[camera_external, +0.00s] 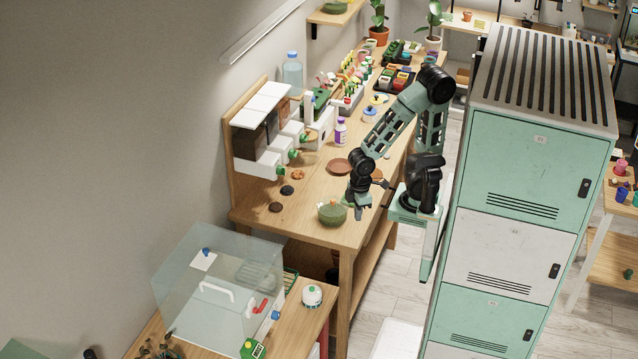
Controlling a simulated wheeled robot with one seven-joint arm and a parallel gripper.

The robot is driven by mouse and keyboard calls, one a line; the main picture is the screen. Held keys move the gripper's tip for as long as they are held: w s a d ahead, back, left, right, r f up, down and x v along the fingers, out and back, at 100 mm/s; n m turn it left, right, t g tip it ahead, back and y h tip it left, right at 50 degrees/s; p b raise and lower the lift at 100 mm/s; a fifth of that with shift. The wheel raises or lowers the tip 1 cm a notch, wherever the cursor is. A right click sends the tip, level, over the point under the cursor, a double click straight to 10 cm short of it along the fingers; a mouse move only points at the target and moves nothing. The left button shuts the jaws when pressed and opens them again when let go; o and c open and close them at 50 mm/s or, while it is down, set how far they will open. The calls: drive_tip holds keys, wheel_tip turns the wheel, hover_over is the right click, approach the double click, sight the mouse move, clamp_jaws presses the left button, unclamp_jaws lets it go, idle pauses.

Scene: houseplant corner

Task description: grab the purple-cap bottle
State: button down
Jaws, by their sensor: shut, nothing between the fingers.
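The purple-cap bottle (340,132) stands upright on the wooden bench, in front of the white box with green plants. It is small, with a white body, a purple band and a purple cap. My gripper (358,212) points down at the bench's front right edge, just right of the green lidded pot. It is shut and empty. The bottle is apart from it, farther back along the bench and a little to the left. The fingertips are small and dark in this view.
A brown saucer (339,166) lies between gripper and bottle. White dispensers (262,150) stand left along the wall. A tall locker (520,190) stands close on the right. Bare bench top shows left of the saucer.

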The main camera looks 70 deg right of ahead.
drive_tip(key=c, duration=1)
unclamp_jaws()
